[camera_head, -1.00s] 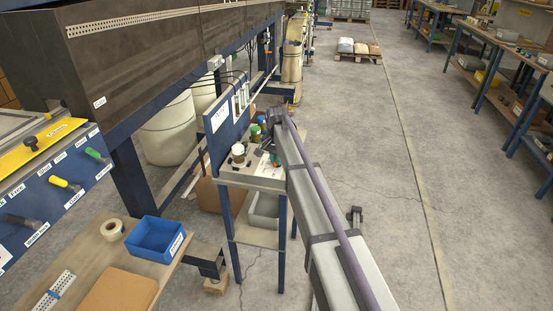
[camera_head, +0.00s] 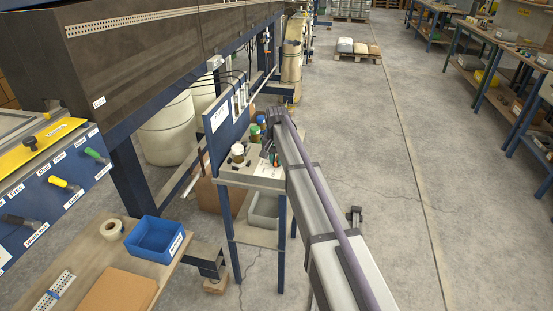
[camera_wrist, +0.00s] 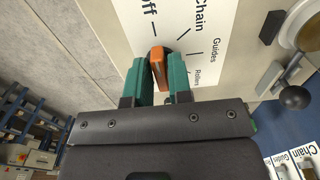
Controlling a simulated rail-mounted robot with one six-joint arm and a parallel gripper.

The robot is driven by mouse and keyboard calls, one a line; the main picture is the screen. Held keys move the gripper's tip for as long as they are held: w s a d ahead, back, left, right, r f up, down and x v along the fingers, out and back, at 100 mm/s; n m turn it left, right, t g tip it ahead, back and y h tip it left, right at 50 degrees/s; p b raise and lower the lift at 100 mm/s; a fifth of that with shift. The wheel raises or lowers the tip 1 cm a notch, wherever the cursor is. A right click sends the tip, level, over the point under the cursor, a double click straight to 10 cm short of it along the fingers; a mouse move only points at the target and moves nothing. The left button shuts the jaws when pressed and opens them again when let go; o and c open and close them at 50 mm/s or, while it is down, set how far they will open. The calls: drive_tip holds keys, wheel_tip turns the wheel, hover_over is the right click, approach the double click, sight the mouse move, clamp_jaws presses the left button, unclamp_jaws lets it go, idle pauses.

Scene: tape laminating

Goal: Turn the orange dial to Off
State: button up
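The orange dial (camera_wrist: 158,64) sits on a pale panel with a white label sheet in the wrist view. The sheet reads "Chain", "Guides" and "Rolles", with a partly cut-off word ending in "ff" at its left. The dial's base is partly hidden by the fingers. In the head view, my gripper (camera_head: 273,158) is over the small control stand (camera_head: 258,180), and the dial is too small to make out there.
A dark ball-ended lever (camera_wrist: 294,98) and a round pale container (camera_wrist: 306,30) stand right of the dial in the wrist view. In the head view, a white-lidded jar (camera_head: 238,152) stands on the stand. A blue bin (camera_head: 155,240) is on the bench at the lower left.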

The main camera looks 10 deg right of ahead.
drive_tip(key=o, duration=0.3)
wheel_tip(320, 180, up, 11)
drive_tip(key=p, duration=1.1)
drive_tip(key=shift+f, duration=0.1)
